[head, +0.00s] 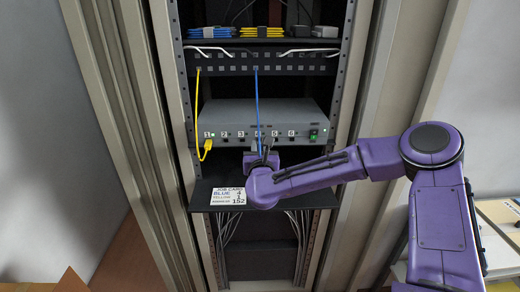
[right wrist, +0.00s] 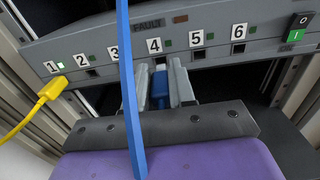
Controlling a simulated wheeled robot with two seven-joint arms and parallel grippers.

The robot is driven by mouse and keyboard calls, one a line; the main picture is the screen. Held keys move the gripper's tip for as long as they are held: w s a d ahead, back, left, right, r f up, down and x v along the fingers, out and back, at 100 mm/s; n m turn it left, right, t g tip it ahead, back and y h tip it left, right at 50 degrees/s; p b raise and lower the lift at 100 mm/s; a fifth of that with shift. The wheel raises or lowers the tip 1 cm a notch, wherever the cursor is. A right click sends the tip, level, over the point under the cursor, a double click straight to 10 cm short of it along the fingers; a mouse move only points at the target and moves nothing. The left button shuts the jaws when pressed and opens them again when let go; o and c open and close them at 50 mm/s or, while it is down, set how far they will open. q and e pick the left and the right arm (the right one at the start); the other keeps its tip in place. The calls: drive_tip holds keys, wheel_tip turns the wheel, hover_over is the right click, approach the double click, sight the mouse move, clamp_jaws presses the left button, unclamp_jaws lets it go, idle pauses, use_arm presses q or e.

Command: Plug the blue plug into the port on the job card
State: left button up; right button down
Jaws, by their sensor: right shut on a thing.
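My right gripper (head: 264,155) is at the front of the grey switch box (head: 290,113). In the right wrist view its two fingers (right wrist: 166,88) are shut on the blue plug (right wrist: 159,92), directly below the label 4 (right wrist: 154,45). The fingers hide port 4, so I cannot tell whether the plug is in it. A blue cable (head: 257,100) runs down from the patch panel above. The job card (head: 228,196) on the shelf's left reads blue 4, yellow 1, window 152. My left gripper is not in view.
A yellow plug (right wrist: 56,88) sits in port 1, beside a lit green light. Ports 2 (right wrist: 91,72), 5 and 6 look empty. A power switch (right wrist: 297,29) is at the box's right end. Rack posts (head: 345,75) stand on both sides. A black shelf (head: 305,196) lies below.

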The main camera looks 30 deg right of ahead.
sight(260, 144)
drive_tip(key=shift+w+d+b, duration=0.25)
drive_tip(key=shift+w+b, duration=0.1)
drive_tip(key=shift+w, duration=0.1)
idle(0.4)
drive_tip(key=shift+w+d+b, duration=0.1)
drive_tip(key=shift+w+b, duration=0.1)
drive_tip(key=shift+b, duration=0.2)
drive_tip(key=shift+b+x, duration=0.35)
drive_tip(key=shift+x, duration=0.55)
idle(0.9)
